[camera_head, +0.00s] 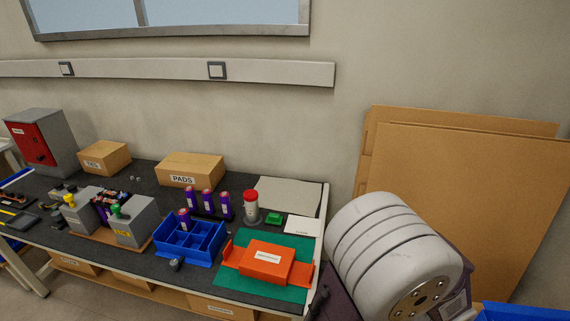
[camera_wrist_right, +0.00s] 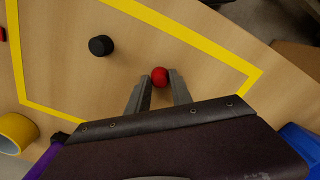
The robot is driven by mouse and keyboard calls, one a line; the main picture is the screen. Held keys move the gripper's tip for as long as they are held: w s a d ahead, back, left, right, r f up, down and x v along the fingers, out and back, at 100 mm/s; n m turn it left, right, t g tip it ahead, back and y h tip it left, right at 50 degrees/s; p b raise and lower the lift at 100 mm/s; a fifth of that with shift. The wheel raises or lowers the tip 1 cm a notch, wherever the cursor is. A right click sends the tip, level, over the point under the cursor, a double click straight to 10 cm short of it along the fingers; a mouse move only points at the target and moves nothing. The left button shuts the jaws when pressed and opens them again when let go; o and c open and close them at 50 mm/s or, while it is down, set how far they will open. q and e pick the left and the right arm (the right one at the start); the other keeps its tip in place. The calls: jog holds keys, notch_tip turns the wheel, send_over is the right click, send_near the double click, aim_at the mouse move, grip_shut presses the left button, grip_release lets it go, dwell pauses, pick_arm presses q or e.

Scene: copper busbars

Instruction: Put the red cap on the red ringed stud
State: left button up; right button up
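In the right wrist view, a small round red cap (camera_wrist_right: 159,76) sits between the fingertips of my right gripper (camera_wrist_right: 159,80). The fingers lie close on both sides of it; I cannot tell whether they press on it or whether it rests on the wooden surface. In the head view, two grey blocks stand on the bench at the left, one with a yellow cap (camera_head: 70,200) and one with a green cap (camera_head: 116,212). I cannot make out a red ringed stud. My left gripper is not in view.
In the right wrist view, a black cap (camera_wrist_right: 101,45) stands inside a yellow outline on the wooden surface. A yellow ring-shaped thing (camera_wrist_right: 17,132) is at the left. In the head view, a blue bin (camera_head: 180,250), purple cylinders and an orange box (camera_head: 262,264) crowd the bench.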

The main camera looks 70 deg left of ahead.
jog(key=shift+r+p, duration=2.5)
jog(key=shift+r, duration=0.1)
grip_shut()
jog(key=shift+f, duration=0.1)
